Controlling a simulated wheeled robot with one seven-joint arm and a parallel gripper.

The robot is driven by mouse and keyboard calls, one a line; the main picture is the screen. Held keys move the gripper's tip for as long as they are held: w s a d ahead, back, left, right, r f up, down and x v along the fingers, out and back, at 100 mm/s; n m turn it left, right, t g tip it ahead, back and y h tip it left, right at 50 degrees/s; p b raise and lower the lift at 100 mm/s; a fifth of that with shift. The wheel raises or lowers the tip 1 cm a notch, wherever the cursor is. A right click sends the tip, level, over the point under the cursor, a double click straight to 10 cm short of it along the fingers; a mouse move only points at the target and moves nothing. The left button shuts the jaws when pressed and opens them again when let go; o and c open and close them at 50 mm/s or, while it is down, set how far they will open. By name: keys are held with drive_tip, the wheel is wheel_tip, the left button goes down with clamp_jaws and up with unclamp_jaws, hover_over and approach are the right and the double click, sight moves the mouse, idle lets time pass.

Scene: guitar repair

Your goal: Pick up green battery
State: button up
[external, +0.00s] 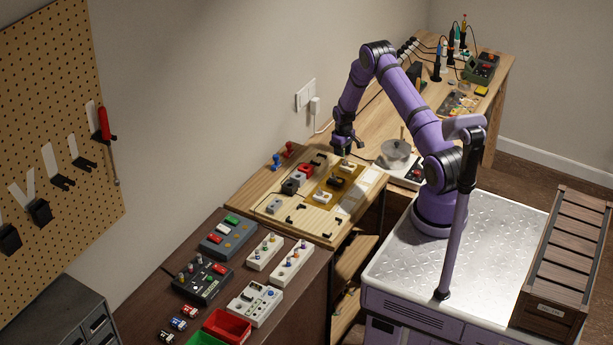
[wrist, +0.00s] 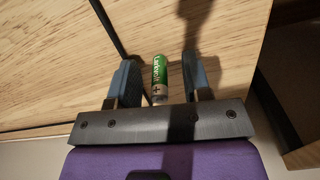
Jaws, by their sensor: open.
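The green battery (wrist: 159,77) shows in the wrist view, a green cylinder with a pale label and a plus mark on its near end. It lies on a light wooden surface (wrist: 60,45). My gripper (wrist: 160,66) is open, and the battery shows between its two fingers with a gap on each side. I cannot tell how far above the battery the fingers are. In the external view my gripper (external: 346,147) hangs over the back part of the wooden workbench. I cannot make out the battery there.
A round grey pot-like item (external: 397,155) stands right of my gripper. A yellow-brown panel with small blocks (external: 336,184) lies in front. A dark cable (wrist: 107,27) runs close to the left finger. Beyond the wood's right edge is a dark gap (wrist: 285,70).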

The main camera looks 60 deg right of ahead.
drive_tip(key=shift+c, duration=0.4)
clamp_jaws()
drive_tip(key=shift+r, duration=0.1)
wheel_tip(320, 180, up, 10)
